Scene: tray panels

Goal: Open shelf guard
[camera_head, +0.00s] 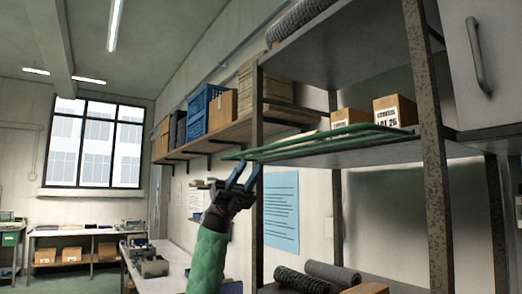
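The shelf guard (330,143) is a green tubular rail frame at the middle shelf of the metal rack. It looks nearly flat, and its left end sticks out past the rack's left post. My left gripper (248,172) points upward just below that left end. Its two bluish fingers are apart with nothing clearly between them. I cannot tell whether the fingertips touch the rail. My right gripper is not in view.
The rack's rusty front post (430,170) stands at right. Cardboard boxes (394,110) sit on the middle shelf behind the guard. Dark rolls (332,273) lie on the lower shelf. A wall shelf with a blue crate (207,108) is behind, and a workbench (165,282) is at lower left.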

